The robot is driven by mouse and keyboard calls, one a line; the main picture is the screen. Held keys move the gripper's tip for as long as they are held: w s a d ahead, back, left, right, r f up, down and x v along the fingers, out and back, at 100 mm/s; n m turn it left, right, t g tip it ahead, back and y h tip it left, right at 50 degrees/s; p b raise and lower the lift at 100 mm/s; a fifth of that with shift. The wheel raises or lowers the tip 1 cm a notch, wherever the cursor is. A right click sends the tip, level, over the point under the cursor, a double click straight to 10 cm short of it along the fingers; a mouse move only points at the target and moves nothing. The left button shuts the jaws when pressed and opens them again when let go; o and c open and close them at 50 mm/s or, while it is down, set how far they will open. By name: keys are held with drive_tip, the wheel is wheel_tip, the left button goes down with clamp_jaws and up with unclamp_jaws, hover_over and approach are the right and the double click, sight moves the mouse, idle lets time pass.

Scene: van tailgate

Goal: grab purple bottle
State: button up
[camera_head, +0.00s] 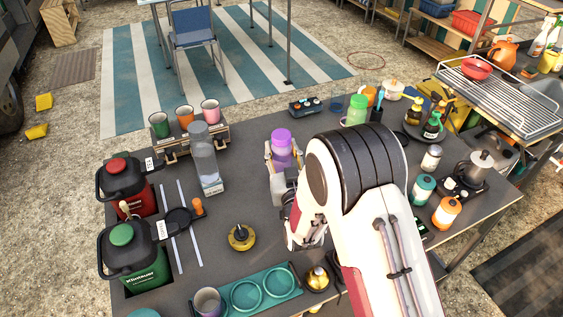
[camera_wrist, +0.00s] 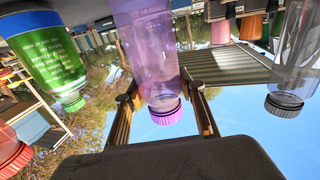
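The purple bottle (camera_head: 281,153) stands upright on the dark table, with a purple cap on top. In the wrist view, which is upside down, the translucent purple bottle (camera_wrist: 152,55) is in the middle with its cap pointing down. My gripper (camera_head: 283,158) reaches to it from the near side, with one finger on each side of it. In the wrist view my gripper (camera_wrist: 162,92) has its fingers spread, and a gap shows beside the bottle. I cannot tell how deep the bottle sits between the fingers.
A clear bottle (camera_head: 203,160) and a rack of cups (camera_head: 190,142) stand to the left. A green bottle (camera_head: 356,110) stands behind to the right. A small dark tray (camera_head: 305,107) lies behind. Red (camera_head: 127,187) and green (camera_head: 133,254) canisters line the left edge.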

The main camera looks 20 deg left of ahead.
drive_tip(key=c, duration=0.4)
drive_tip(key=shift+r, duration=0.2)
drive_tip(key=shift+r, duration=4.8)
